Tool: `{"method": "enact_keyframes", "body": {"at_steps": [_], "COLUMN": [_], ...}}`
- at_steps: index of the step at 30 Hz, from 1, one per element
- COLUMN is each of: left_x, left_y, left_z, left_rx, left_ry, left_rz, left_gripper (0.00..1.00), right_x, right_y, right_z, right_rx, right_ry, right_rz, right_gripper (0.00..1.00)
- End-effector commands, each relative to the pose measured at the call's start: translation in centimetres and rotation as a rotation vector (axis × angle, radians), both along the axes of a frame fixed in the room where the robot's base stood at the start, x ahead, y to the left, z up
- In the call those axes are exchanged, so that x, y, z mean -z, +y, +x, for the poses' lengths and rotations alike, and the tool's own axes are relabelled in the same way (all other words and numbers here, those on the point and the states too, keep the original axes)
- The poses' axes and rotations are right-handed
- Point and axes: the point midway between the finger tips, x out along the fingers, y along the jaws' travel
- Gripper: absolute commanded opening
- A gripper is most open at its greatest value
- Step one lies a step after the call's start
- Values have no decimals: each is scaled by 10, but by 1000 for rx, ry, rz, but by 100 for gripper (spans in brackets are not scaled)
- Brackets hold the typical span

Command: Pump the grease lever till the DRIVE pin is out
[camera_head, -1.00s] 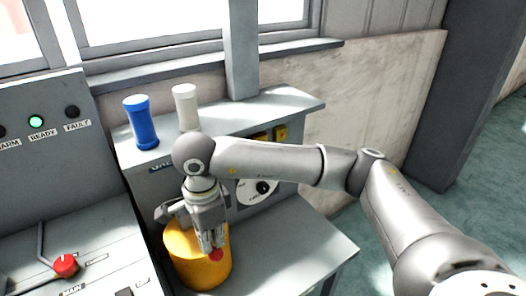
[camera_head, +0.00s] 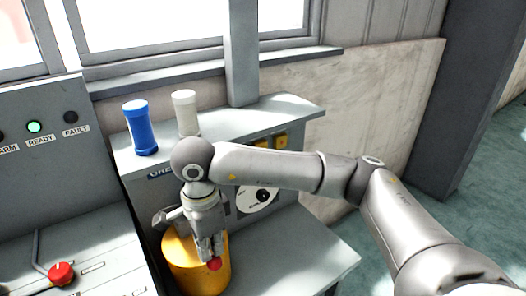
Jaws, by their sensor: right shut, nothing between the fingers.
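A yellow grease drum (camera_head: 185,270) stands on the lower shelf of the grey bench. A red knob (camera_head: 214,264), apparently the end of the grease lever, shows at the drum's front, right at my fingertips. My right gripper (camera_head: 210,256) points down over the drum. It is shut with nothing between its fingers, and its tips are at the red knob; I cannot tell whether they touch it. The rest of the lever is hidden by the gripper. A round white dial (camera_head: 258,196) is on the bench front, partly behind my arm. The DRIVE pin cannot be made out. My left gripper is out of view.
A blue cylinder (camera_head: 140,128) and a white cylinder (camera_head: 186,112) stand on the bench top. A grey control panel at left has a lit green READY lamp (camera_head: 34,127) and a red-knobbed lever (camera_head: 61,273). The lower shelf (camera_head: 300,250) is clear right of the drum.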

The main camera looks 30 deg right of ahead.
Motion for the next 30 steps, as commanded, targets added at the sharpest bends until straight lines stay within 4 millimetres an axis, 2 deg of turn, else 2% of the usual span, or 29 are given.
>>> {"method": "enact_keyframes", "body": {"at_steps": [8, 19, 30], "left_x": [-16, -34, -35], "left_y": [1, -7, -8], "left_z": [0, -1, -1], "left_rx": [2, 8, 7], "left_ry": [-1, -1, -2], "left_rz": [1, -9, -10], "left_gripper": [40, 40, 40], "right_x": [-28, -62, -66], "right_y": [0, 1, 1], "right_z": [-3, -6, -7], "right_rx": [-1, -2, -1], "right_ry": [1, 0, 1], "right_rz": [-1, 0, 0], "right_gripper": [0, 0, 0]}}
